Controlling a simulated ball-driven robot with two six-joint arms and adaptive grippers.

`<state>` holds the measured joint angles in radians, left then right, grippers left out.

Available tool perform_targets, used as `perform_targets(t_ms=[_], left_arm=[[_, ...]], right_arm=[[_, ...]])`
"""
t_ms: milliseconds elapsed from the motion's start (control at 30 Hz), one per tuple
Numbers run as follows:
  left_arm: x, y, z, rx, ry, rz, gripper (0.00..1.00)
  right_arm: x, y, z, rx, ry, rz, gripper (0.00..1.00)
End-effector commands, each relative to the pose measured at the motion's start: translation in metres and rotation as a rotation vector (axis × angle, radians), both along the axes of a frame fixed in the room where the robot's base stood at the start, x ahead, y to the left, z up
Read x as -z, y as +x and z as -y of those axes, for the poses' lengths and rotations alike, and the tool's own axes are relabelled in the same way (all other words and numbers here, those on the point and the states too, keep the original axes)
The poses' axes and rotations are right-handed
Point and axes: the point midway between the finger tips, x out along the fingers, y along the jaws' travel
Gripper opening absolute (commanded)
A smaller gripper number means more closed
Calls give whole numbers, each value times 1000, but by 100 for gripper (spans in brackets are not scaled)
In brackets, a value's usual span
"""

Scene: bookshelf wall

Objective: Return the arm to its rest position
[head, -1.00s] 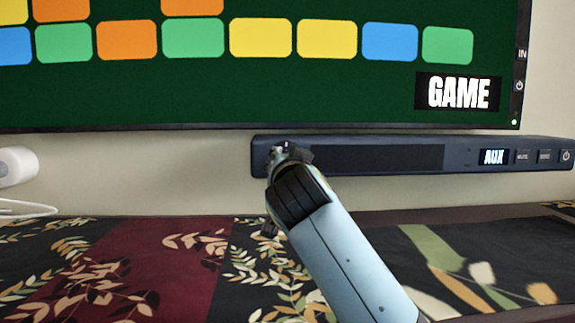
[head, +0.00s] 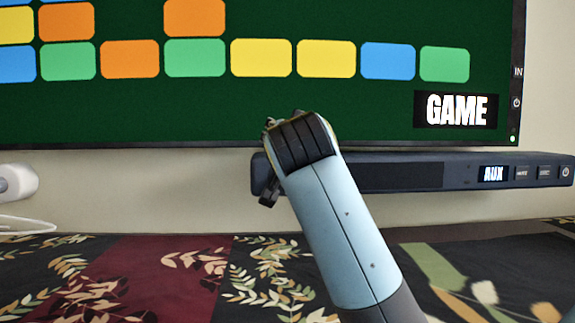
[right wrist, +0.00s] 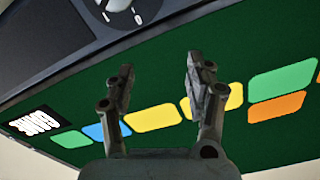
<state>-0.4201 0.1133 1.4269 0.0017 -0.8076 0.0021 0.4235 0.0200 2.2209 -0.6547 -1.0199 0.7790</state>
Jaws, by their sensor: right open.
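My right arm (head: 345,225) reaches up from the lower right in the head view, in front of the soundbar and the screen's lower edge. Its gripper is mostly hidden behind the wrist there, with only dark parts showing at the wrist's left. In the right wrist view my right gripper (right wrist: 158,75) is open, its two fingers apart with nothing between them. The screen shows behind the fingers. My left gripper is not in view.
A large screen (head: 330,110) with coloured blocks and a GAME label hangs on the wall. A dark soundbar (head: 400,175) with an AUX display is below it. A white device (head: 18,182) with a cable is at left. A patterned cloth surface (head: 170,280) lies below.

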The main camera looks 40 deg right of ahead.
Motion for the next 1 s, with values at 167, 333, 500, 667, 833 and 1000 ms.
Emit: perform_targets(t_ms=[167,333,500,667,833,1000], left_arm=[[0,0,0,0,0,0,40],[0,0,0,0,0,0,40],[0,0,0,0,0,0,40],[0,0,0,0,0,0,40],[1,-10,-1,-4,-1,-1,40],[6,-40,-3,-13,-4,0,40]], right_arm=[[-14,0,0,-1,-1,-1,54],[-15,0,0,-1,0,-2,54],[-15,0,0,0,0,-1,54],[-15,0,0,0,0,-1,54],[-39,-3,0,-1,0,14,54],[-86,-8,0,-1,0,42,54]])
